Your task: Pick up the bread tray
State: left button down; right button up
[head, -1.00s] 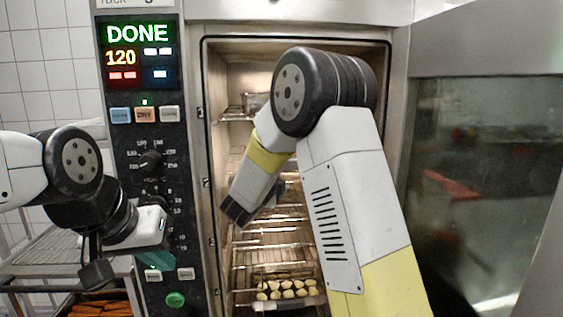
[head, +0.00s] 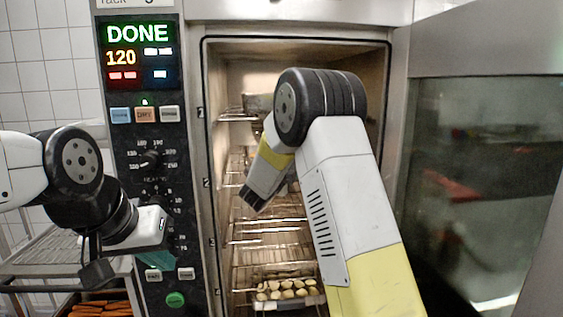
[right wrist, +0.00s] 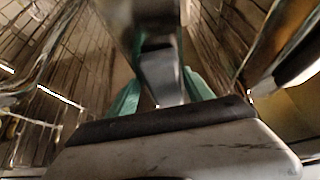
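The bread tray (head: 312,301), with several pale rolls (head: 275,290) in it, sits low in the open oven. My right arm reaches in from the lower right, and its wrist (head: 268,175) is above the tray and apart from it. The right fingers are hidden in the head view. In the right wrist view, teal finger parts of my right gripper (right wrist: 160,95) show on both sides of a dark piece that hides their tips. My left gripper (head: 157,258) is by the oven's control panel, far from the tray; only a little teal shows.
Wire racks (head: 265,240) line the oven's inside. Something metallic (head: 259,103) stands on an upper rack. The glass oven door (head: 485,190) is open at right. A lower-left rack (head: 50,250) stands above a tray of orange sticks (head: 100,308).

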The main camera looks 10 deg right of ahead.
jog(key=shift+f, duration=0.2)
grip_shut()
jog(key=shift+r, duration=0.1)
